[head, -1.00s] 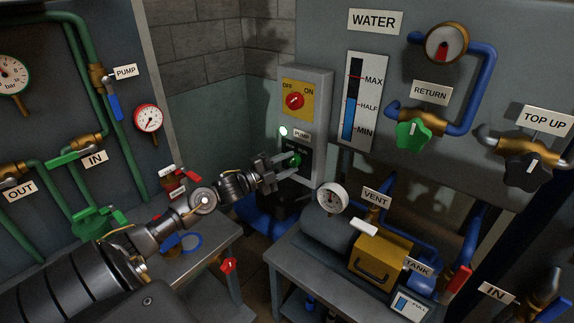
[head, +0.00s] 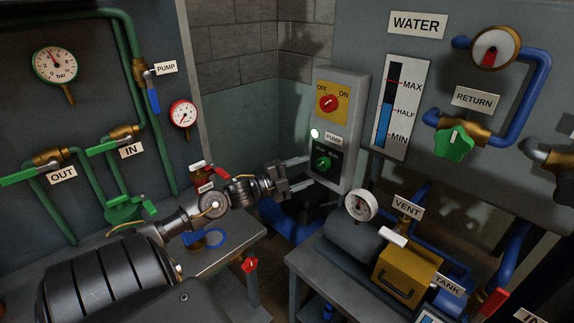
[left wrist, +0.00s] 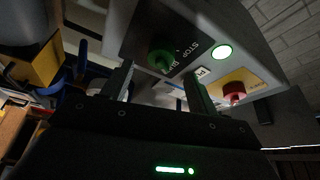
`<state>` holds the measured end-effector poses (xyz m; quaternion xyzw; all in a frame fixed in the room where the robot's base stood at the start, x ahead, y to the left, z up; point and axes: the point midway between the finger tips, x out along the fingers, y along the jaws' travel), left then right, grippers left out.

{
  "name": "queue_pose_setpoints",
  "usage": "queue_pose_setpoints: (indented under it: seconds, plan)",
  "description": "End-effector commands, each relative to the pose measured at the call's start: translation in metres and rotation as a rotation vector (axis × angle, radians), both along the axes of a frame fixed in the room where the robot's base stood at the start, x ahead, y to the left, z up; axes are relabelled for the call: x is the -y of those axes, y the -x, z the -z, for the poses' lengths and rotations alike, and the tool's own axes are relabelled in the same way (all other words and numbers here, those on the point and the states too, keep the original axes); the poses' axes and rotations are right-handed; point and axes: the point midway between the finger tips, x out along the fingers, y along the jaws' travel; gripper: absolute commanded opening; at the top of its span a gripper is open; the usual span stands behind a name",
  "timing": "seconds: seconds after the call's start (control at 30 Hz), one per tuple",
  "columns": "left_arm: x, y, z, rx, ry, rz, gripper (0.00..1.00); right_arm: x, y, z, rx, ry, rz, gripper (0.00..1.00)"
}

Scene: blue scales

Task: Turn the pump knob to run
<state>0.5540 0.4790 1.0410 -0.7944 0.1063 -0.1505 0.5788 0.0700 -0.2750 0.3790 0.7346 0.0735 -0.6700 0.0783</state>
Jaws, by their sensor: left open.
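The green pump knob (head: 323,162) sits on a dark plate on the front of the grey box, below the PUMP label (head: 333,139). In the left wrist view the knob (left wrist: 162,59) shows beside the words STOP and RUN, the latter partly hidden. I cannot tell for sure which word it points at. My left gripper (head: 309,171) is open and empty, its fingertips just short of the knob and apart from it. In the left wrist view the two fingers (left wrist: 153,82) stand to either side of the knob's line. My right gripper is not in view.
Above the pump knob are a lit round lamp (head: 314,134) and a red OFF/ON switch (head: 327,103) on yellow. A bench with a gauge (head: 360,205) and yellow box (head: 407,270) stands at lower right. Green pipes with valves (head: 122,130) line the left wall.

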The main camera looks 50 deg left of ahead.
Motion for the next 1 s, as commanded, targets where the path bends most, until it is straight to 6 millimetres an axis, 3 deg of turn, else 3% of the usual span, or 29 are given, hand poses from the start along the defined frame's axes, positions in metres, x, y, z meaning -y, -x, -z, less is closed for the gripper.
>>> queue_pose_setpoints:
  seconds: [0.2, 0.4, 1.0]
  plan:
    - [-0.012, 0.034, 0.007, -0.002, -0.002, 0.001, 0.59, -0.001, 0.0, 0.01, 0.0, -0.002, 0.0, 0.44]
    - [-0.019, 0.052, 0.008, -0.001, 0.001, 0.001, 0.59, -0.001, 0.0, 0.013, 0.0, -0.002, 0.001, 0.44]
    - [-0.021, 0.058, 0.007, 0.001, -0.001, 0.001, 0.59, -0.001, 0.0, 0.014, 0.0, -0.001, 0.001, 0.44]
